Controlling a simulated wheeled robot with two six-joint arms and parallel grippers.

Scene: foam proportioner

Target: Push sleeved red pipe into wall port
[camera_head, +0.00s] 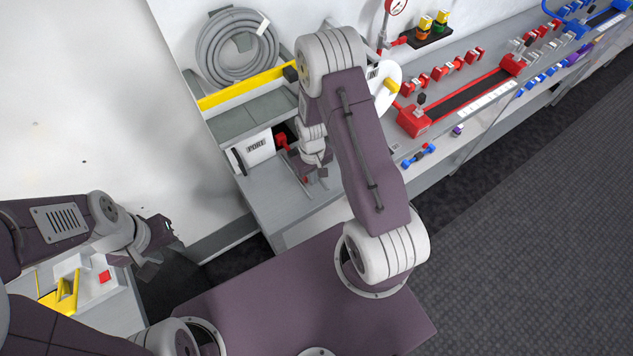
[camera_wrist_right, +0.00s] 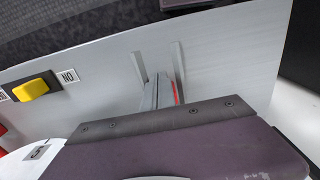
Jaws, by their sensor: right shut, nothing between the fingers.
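In the head view, a white panel (camera_head: 255,148) with a dark label, which seems to read "PORT", stands on the grey bench. A red fitting (camera_head: 281,140) sits at its right edge and may be the end of the red pipe; my right arm hides much of the area beside it. My right gripper (camera_head: 309,181) points down over the bench just right of the fitting, shut and empty. A thin red strip (camera_wrist_right: 175,92) shows beside the right gripper's fingers (camera_wrist_right: 158,93) in the wrist view. My left gripper (camera_head: 155,250) hangs at the left, away from the bench; its opening is unclear.
A coiled grey hose (camera_head: 212,50) hangs on the wall above a yellow bar (camera_head: 245,86). Red valves (camera_head: 440,75) and a red-framed unit (camera_head: 413,121) stand to the right. A blue-and-red fitting (camera_head: 418,156) lies near the front edge. A yellow switch (camera_wrist_right: 34,89) shows in the wrist view.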

